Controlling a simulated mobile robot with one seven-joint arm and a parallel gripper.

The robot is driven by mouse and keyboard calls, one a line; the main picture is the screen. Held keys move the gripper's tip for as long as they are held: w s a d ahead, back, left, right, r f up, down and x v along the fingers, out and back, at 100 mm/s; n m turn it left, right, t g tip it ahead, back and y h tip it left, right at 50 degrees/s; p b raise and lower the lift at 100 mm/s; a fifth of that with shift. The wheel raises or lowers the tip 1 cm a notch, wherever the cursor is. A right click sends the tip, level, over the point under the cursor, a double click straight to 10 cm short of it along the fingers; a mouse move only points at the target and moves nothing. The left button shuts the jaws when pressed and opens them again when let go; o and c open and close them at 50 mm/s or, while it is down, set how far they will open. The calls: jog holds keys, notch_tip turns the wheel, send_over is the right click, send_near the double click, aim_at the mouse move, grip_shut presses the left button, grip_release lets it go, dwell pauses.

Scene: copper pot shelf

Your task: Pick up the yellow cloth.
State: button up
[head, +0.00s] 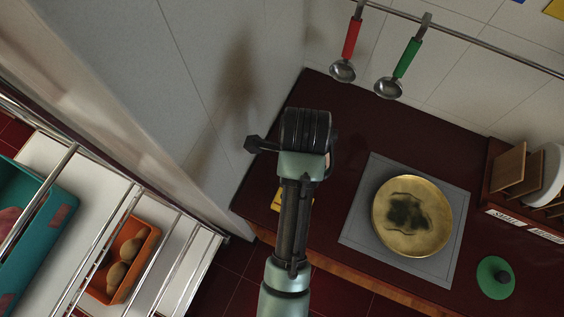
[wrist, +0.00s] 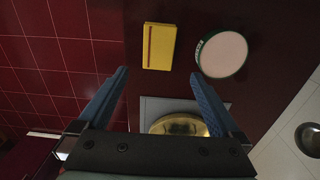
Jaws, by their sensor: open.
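The yellow cloth (head: 277,201) lies on the dark red counter near its front edge, partly hidden behind my arm in the head view. In the wrist view the whole cloth (wrist: 159,46) shows as a flat yellow rectangle with an orange-red stripe along it. My gripper (wrist: 160,76) is open, with its two blue fingers apart and nothing between them. The cloth appears beyond the fingertips, roughly centred between them and apart from them. In the head view my gripper (head: 291,145) is over the counter, its fingers mostly hidden.
A round, green-rimmed thing with a pale top (wrist: 222,55) stands close right of the cloth in the wrist view. A brass pan (head: 423,233) sits on a grey plate (head: 358,234). A wall (head: 215,90) borders the counter at left. Ladles (head: 398,68) hang behind.

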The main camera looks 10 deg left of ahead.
jog(key=f, duration=0.2)
jog(key=f+b, duration=0.1)
jog(key=f, duration=0.4)
jog(key=shift+s+d+b, duration=0.1)
jog(key=shift+s+b, duration=0.2)
jog(key=shift+b, duration=0.05)
jog(key=shift+w+a+f+p, duration=0.1)
jog(key=shift+a+f+p, duration=0.1)
jog(key=shift+f, duration=1.2)
jog(key=shift+w+a+f+p, duration=0.1)
jog(key=shift+f+p, duration=0.1)
jog(key=shift+f, duration=1.2)
jog(key=shift+c, duration=0.3)
jog(key=c, duration=1.1)
jog(key=shift+r, duration=5.05)
jog(key=shift+c, duration=0.3)
